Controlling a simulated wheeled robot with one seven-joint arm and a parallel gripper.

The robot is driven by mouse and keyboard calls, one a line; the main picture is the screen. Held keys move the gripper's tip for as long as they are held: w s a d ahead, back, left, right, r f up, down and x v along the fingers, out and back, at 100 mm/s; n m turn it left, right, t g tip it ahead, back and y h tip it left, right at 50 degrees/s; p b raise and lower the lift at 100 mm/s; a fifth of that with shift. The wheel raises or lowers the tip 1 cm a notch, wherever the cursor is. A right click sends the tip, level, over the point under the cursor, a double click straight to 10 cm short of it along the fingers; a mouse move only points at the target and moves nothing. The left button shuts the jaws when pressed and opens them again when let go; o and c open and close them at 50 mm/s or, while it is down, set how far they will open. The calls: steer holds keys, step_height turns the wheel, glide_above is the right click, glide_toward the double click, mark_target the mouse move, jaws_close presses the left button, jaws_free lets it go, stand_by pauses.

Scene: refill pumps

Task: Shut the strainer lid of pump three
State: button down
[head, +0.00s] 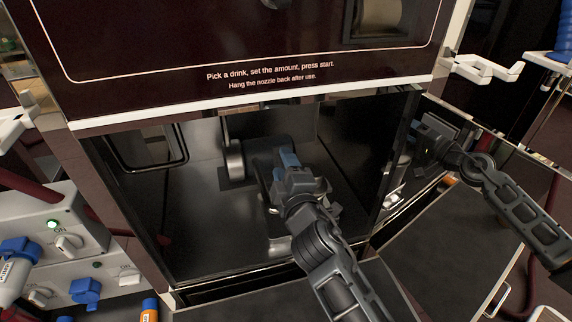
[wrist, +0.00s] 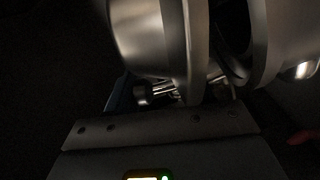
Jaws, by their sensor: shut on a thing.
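My gripper (head: 290,178) reaches into the dark open compartment of the drink dispenser. It hides much of the pump (head: 262,150) there. A round steel part (head: 235,160) stands at the pump's left. In the wrist view a steel cylinder with a flange (wrist: 155,35) fills the top middle. Close to its right is a tilted steel disc that looks like the strainer lid (wrist: 258,45), with a dark gap between them. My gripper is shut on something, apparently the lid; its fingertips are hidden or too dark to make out. I cannot read a pump number.
A dark dispenser panel (head: 290,40) with a white lower edge overhangs the compartment. Grey boxes with knobs and blue connectors (head: 18,250) stand at the left. A dark glossy panel at the right shows what looks like my arm's reflection.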

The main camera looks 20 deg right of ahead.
steer(key=shift+a+f, duration=0.25)
steer(key=c, duration=0.5)
jaws_free()
steer(key=shift+d, duration=0.1)
steer(key=shift+s+p, duration=0.3)
steer(key=shift+s, duration=3.65)
